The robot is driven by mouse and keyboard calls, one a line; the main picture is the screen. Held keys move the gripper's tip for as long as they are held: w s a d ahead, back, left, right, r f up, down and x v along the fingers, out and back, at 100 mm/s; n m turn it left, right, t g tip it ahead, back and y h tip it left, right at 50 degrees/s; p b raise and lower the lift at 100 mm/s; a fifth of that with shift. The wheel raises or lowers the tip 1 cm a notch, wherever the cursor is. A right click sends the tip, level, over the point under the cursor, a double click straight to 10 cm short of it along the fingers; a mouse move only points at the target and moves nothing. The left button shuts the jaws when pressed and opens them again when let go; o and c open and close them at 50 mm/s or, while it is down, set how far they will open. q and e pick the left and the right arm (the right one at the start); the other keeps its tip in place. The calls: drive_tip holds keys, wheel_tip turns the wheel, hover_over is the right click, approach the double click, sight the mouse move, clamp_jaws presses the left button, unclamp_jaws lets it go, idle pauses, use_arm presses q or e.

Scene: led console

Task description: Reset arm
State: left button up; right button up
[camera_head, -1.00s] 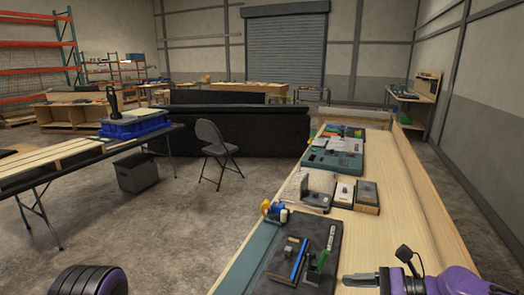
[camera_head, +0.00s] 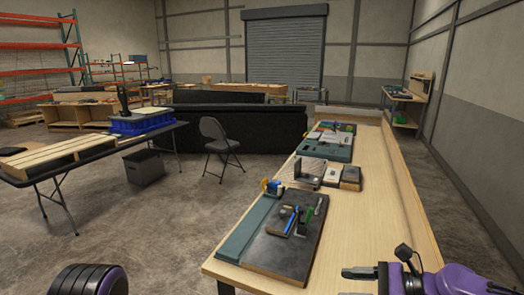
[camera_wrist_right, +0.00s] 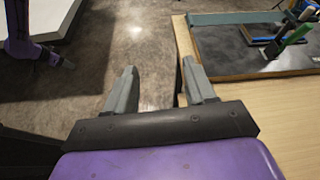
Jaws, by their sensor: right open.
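My right gripper (camera_head: 360,281) is at the lower right of the head view, over the near end of the wooden workbench (camera_head: 372,220). In the right wrist view its two grey fingers (camera_wrist_right: 160,82) are apart with nothing between them. One finger is over the bench edge, the other over the floor. A ribbed dark and purple part of my left arm (camera_head: 88,281) shows at the lower left of the head view. In the wrist view, a purple arm part with a small grey end (camera_wrist_right: 62,62) shows at upper left; its jaws are too unclear to read.
On the bench lie a dark board (camera_head: 283,248) with blue and green parts, a metal bracket (camera_head: 308,172) and a green panel (camera_head: 326,147). A folding chair (camera_head: 217,147) and a table with a blue case (camera_head: 140,123) stand left.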

drive_tip(key=w+d+t+h, duration=0.1)
drive_tip(key=w+t+h, duration=0.1)
drive_tip(key=w+t, duration=0.25)
drive_tip(key=s+d+f+n+g+h+b, duration=0.1)
drive_tip(key=s+f+n+h+b, duration=0.2)
drive_tip(key=f, duration=0.8)
drive_tip(key=s+d+f+n+g+h+b, duration=0.1)
drive_tip(key=s+d+f+n+h+b, duration=0.3)
drive_tip(key=f, duration=0.8)
use_arm(q)
wheel_tip(320, 180, down, 12)
drive_tip(key=b, duration=0.4)
drive_tip(key=shift+w+r, duration=0.15)
drive_tip(key=shift+w, duration=0.15)
use_arm(e)
drive_tip(key=s+d+f+n+g+h, duration=0.2)
drive_tip(key=s+f+n+h, duration=0.1)
drive_tip(key=s+f, duration=0.7)
drive_tip(key=s+d+f+n+g+h, duration=0.2)
drive_tip(key=s+f+n+g+h, duration=0.1)
drive_tip(key=s+f, duration=0.7)
drive_tip(key=s+n, duration=0.1)
drive_tip(key=s, duration=0.2)
drive_tip(key=shift+s+f+n+h, duration=0.35)
drive_tip(key=shift+n+h, duration=0.05)
